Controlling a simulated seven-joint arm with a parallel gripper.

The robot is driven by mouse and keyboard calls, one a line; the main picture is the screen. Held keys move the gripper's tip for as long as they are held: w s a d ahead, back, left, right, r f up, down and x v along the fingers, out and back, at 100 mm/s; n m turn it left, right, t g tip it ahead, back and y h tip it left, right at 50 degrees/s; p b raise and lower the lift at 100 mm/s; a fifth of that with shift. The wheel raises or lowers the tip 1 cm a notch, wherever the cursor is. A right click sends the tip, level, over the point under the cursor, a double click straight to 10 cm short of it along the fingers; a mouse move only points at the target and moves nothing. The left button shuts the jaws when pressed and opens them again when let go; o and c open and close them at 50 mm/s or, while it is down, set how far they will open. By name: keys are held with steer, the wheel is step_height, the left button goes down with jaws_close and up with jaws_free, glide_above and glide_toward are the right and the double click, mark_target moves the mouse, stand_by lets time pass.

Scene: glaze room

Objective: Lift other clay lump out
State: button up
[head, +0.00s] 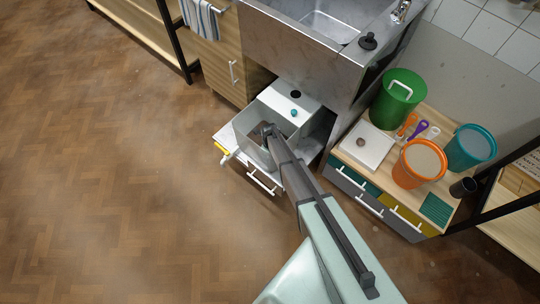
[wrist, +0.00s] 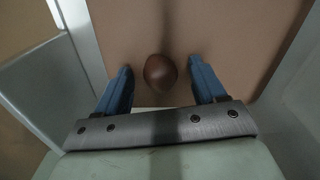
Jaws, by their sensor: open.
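A round brown clay lump (wrist: 160,71) lies on the tan floor of the open drawer, between the fingers of my gripper (wrist: 161,80) in the wrist view. My gripper is open, with a blue finger on each side of the lump and a gap visible on both sides. In the head view my gripper (head: 266,130) reaches down into the pulled-out drawer (head: 246,149) under the sink, and my arm hides much of the inside. Another small brown lump (head: 361,142) sits on a white slab (head: 372,152) on the low cabinet at right.
The drawer's pale walls rise close around my gripper. A white box top with a teal knob (head: 294,113) stands behind the drawer. A green bucket (head: 397,102), an orange bucket (head: 419,166) and a teal bucket (head: 472,146) crowd the cabinet top. The floor at left is clear.

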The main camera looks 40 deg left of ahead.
steer(key=c, duration=1.2)
steer(key=shift+o, duration=0.2)
